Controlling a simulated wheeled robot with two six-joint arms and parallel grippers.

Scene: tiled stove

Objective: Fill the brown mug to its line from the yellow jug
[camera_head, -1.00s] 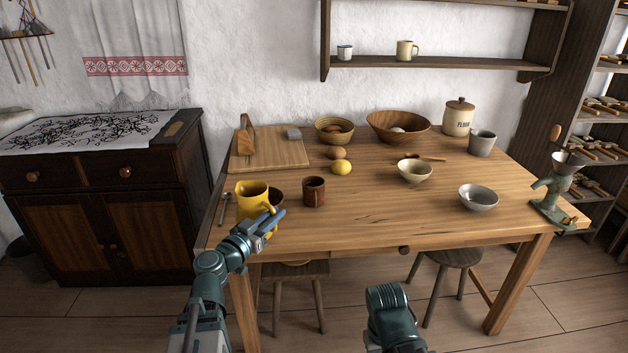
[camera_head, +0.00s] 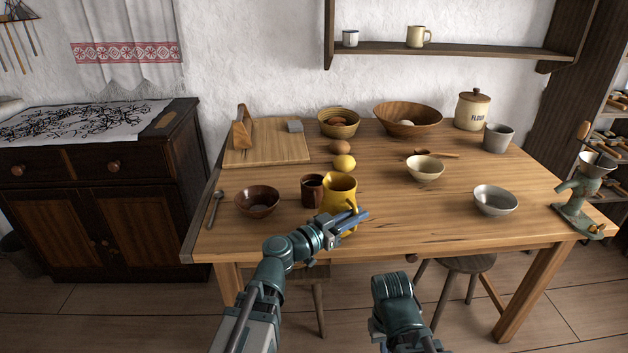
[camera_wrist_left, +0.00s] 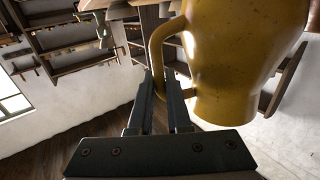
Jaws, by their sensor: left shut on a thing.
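The yellow jug (camera_head: 340,188) is upright just right of the brown mug (camera_head: 312,191) in the head view. It overlaps the mug's right edge, and whether they touch is unclear. My left gripper (camera_head: 350,218) is shut on the jug's handle. The left wrist view shows the handle (camera_wrist_left: 158,50) between the fingers (camera_wrist_left: 165,105) and the jug's body (camera_wrist_left: 235,60) beside them. The gap between jug and table is hard to judge. The mug stands upright on the table; its line and contents cannot be made out. My right arm shows at the bottom, its gripper out of frame.
A dark wooden bowl (camera_head: 257,201) stands left of the mug, with a spoon (camera_head: 215,208) beyond it. A cream bowl (camera_head: 425,169) and a grey bowl (camera_head: 495,200) stand right. The table front between is clear.

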